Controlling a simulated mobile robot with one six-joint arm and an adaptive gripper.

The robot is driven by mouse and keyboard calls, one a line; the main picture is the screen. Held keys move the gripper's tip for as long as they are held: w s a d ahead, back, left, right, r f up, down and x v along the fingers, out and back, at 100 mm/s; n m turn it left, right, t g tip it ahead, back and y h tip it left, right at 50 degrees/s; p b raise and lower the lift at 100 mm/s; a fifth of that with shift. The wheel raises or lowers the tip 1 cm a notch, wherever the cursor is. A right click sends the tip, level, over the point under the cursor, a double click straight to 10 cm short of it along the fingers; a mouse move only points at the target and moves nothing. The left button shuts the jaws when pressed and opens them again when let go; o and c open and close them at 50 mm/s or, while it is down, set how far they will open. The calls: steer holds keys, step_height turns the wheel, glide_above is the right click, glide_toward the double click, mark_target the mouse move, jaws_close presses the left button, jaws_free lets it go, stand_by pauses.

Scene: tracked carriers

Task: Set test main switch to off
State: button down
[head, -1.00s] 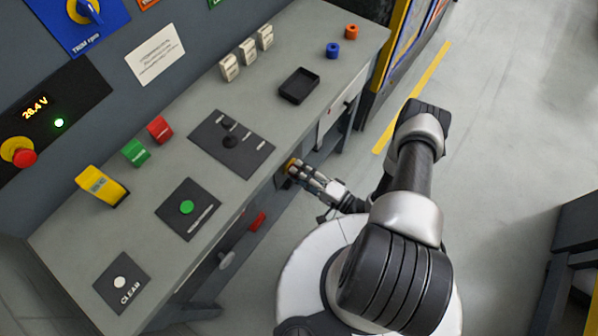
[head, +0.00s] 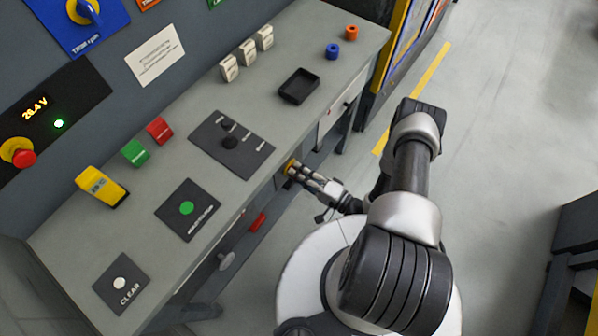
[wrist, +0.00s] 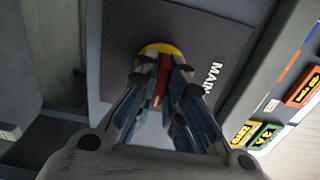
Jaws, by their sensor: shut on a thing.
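The main switch is a red handle (wrist: 161,80) on a round yellow base (wrist: 160,49), on a dark plate (wrist: 200,28) lettered "MAIN" in the wrist view. My gripper (wrist: 163,72) is shut on the red handle, with a finger on each side of it. The fingers hide much of the handle and the lower part of the yellow base. In the head view my gripper (head: 296,170) is at the bench's front face, below the tabletop, where a bit of yellow shows at the fingertips. Any off mark is hidden or too small to read.
The bench top (head: 245,200) is above my gripper, with a black lever panel (head: 255,155), a black tray (head: 299,86) and a green button (head: 187,208). A red part (head: 257,222) and a grey knob (head: 226,260) stick out of the front face. Open floor (head: 500,130) lies right.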

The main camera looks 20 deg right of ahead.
steer(key=shift+n, duration=0.3)
steer(key=n, duration=0.3)
steer(key=shift+n, duration=0.3)
steer(key=n, duration=0.4)
steer(key=shift+n+p, duration=0.3)
steer(key=shift+p, duration=0.05)
steer(key=n, duration=0.4)
steer(key=shift+p, duration=0.4)
steer(key=shift+n+p, duration=0.45)
steer(key=shift+n, duration=2.05)
steer(key=c, duration=1.7)
jaws_free()
